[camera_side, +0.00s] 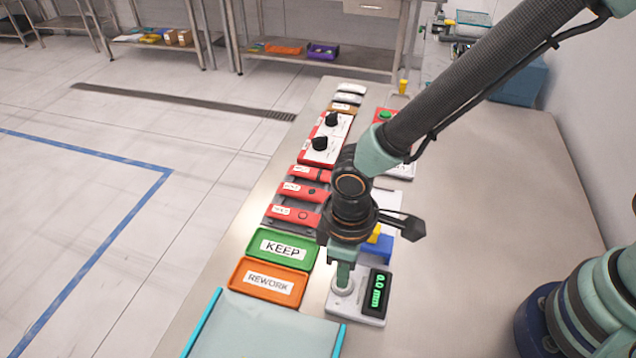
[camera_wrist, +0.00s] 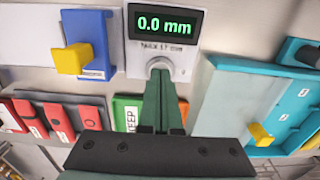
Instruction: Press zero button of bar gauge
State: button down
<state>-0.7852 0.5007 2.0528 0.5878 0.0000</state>
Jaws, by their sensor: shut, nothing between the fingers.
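The bar gauge (camera_side: 371,319) is a pale block with a dark display reading 0.0 mm in green. It also shows in the wrist view (camera_wrist: 185,66), where the display is at the top and a label below it is partly covered. A round, light-grey button (camera_side: 343,287) sits on the gauge beside the display. My gripper (camera_side: 343,284) is shut and empty, pointing down with its tips at the button. In the wrist view the tips (camera_wrist: 159,68) cover most of the button. I cannot tell whether they touch it or how far it is pressed.
A green KEEP tray (camera_side: 306,264) and an orange REWORK tray (camera_side: 247,291) lie left of the gauge. A blue block with a yellow part (camera_side: 383,247) stands just behind it. Red modules (camera_side: 283,214) and a black-knobbed panel (camera_side: 342,123) run farther back.

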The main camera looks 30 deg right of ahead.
jog(key=shift+r, duration=3)
jog(key=shift+w+d+r, duration=0.2)
jog(key=shift+d+r, duration=0.05)
jog(key=w+d+r+m+t+y, duration=0.15)
jog(key=w+d+r+m, duration=0.3)
jog(key=d+r, duration=0.55)
jog(key=s+d+r+m+t, duration=0.1)
jog(key=d+r+m+t, duration=0.1)
jog(key=d, duration=0.6)
jog(key=s+d+r+m+t+h, duration=0.1)
jog(key=d+r, duration=0.3)
jog(key=d, duration=0.4)
jog(key=shift+s+m+t, duration=0.35)
jog(key=shift+m+t, duration=0.2)
jog(key=shift+m, duration=0.2)
